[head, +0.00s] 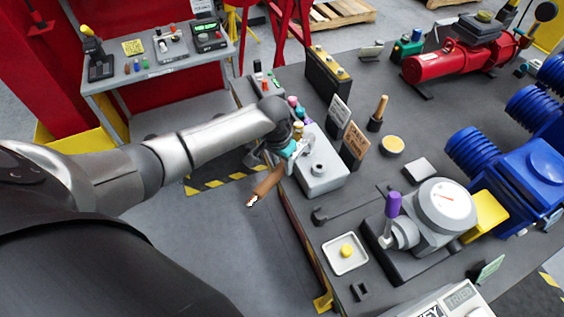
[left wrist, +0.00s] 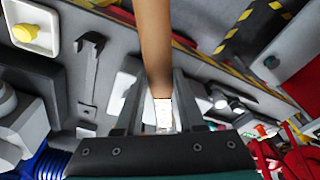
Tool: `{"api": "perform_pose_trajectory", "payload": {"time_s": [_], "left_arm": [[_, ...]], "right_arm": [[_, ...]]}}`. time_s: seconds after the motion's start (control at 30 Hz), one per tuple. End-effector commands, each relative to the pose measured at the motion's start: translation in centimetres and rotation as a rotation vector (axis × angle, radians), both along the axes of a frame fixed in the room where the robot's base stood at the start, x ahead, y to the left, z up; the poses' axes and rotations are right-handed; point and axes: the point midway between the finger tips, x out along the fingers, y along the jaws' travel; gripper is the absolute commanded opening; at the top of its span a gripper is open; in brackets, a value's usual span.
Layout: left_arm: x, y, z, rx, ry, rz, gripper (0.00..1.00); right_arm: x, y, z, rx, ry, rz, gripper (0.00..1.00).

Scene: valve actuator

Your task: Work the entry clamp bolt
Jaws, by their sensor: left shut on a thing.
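My left gripper (head: 281,159) is shut on a brown rod-like piece (head: 268,183), held over the left edge of the bench. The piece slants down and left to a pale, dark-marked end in the head view. In the left wrist view the brown piece (left wrist: 155,45) stands up from between the two fingers (left wrist: 160,108), with a bright white part at its base. A grey box (head: 322,178) with a round stub on top is just right of the gripper, partly hidden by it. I cannot pick out the entry clamp bolt. My right gripper is not in view.
A long dark tool (head: 350,207) lies on the bench. A white tray with a yellow knob (head: 346,251), a gauge (head: 442,203) and a purple handle (head: 393,204) stand near it. Upright cards (head: 354,142) stand behind the box.

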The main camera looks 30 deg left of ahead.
Motion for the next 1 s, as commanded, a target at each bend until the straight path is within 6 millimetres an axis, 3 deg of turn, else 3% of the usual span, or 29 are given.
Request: {"api": "perform_pose_trajectory", "payload": {"time_s": [1.0], "left_arm": [[0.12,-0.01,0.15,-0.001,-0.004,0.0,0.0]], "right_arm": [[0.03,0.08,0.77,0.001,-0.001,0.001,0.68]]}}
